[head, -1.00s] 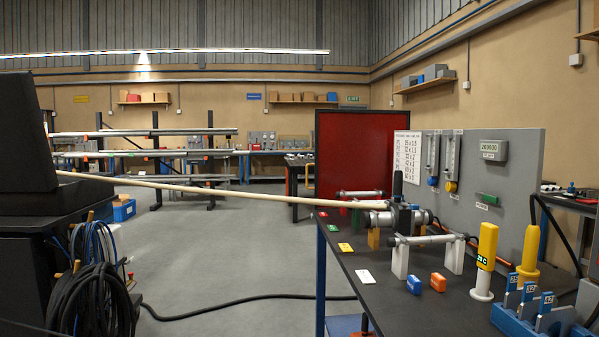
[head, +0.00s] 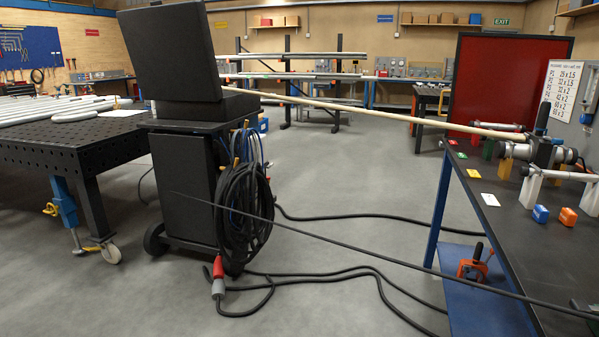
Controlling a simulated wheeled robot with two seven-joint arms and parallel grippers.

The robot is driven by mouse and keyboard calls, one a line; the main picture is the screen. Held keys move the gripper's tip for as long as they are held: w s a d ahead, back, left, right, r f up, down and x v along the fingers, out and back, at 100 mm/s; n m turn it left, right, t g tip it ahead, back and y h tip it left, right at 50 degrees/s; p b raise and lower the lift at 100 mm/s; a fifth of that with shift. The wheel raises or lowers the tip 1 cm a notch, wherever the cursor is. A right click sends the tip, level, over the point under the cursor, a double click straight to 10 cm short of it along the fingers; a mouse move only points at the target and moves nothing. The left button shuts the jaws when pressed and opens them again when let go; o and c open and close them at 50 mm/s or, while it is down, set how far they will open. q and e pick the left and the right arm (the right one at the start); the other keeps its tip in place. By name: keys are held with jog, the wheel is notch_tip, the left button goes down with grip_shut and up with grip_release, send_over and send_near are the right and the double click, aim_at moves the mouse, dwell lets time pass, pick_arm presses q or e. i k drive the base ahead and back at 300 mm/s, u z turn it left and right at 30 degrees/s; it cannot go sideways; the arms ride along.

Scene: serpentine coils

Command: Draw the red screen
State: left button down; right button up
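The red screen (head: 497,82) is a dark red panel in a frame. It stands upright behind the far end of the black workbench at the right of the head view. Its lower part is partly hidden by the clamp device on the bench. Neither of my grippers shows in the head view, and nothing of mine is seen touching the screen.
The workbench (head: 540,262) holds a clamp device (head: 540,148) with a long pale rod (head: 370,112) reaching left. A black cart (head: 186,190) with coiled cables (head: 243,215) stands mid-left beside a perforated table (head: 60,145). Cables (head: 340,272) cross the otherwise open grey floor.

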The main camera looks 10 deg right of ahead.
aim_at(498, 77)
jog(key=z, duration=0.05)
jog(key=i, duration=2.65)
jog(key=z, duration=0.85)
jog(key=i, duration=2.55)
jog(key=z, duration=0.75)
jog(key=i, duration=0.3)
